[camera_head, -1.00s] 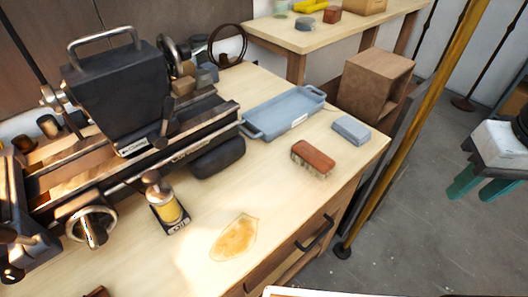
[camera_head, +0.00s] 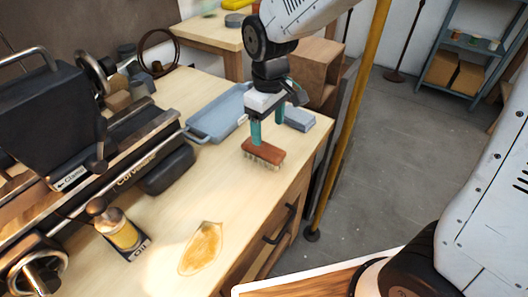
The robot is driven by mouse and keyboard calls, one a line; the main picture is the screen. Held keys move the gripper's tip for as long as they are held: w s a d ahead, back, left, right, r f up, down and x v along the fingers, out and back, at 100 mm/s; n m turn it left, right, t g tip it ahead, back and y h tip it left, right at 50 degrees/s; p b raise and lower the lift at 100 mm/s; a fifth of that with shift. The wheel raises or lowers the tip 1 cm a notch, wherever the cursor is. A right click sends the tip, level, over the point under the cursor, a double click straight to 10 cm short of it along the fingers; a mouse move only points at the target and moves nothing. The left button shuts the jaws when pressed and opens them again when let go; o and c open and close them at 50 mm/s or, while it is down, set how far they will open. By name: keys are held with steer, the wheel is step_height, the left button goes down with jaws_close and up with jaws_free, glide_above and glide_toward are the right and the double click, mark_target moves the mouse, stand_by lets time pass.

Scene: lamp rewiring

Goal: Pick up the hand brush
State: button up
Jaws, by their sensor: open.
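The hand brush (camera_head: 264,152) has a reddish-brown wooden back and pale bristles pointing down. It rests on the workbench (camera_head: 215,185), near its right edge. My gripper (camera_head: 268,134) points down over the brush, with its two teal fingers apart. The nearer finger's tip overlaps the top of the brush in the picture. The other finger ends a little behind and to the right. I cannot tell whether either finger touches the brush.
A blue-grey tray (camera_head: 212,125) lies behind left of the brush. A grey-blue block (camera_head: 299,119) sits close behind right of my gripper. A lathe (camera_head: 60,130) fills the left side. An oil can (camera_head: 122,232) and amber stain (camera_head: 201,248) are nearer.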

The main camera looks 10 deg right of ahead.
mark_target(263, 147)
steer(key=shift+w+a+f+n, duration=0.15)
steer(key=shift+w+a+f, duration=0.05)
steer(key=shift+a+f, duration=0.2)
steer(key=shift+w+a+f+n, duration=0.2)
steer(key=shift+a+f, duration=0.1)
steer(key=shift+f, duration=0.2)
steer(key=f, duration=0.7)
steer(key=shift+d+f, duration=0.2)
steer(key=shift+f, duration=0.1)
steer(key=c, duration=1.1)
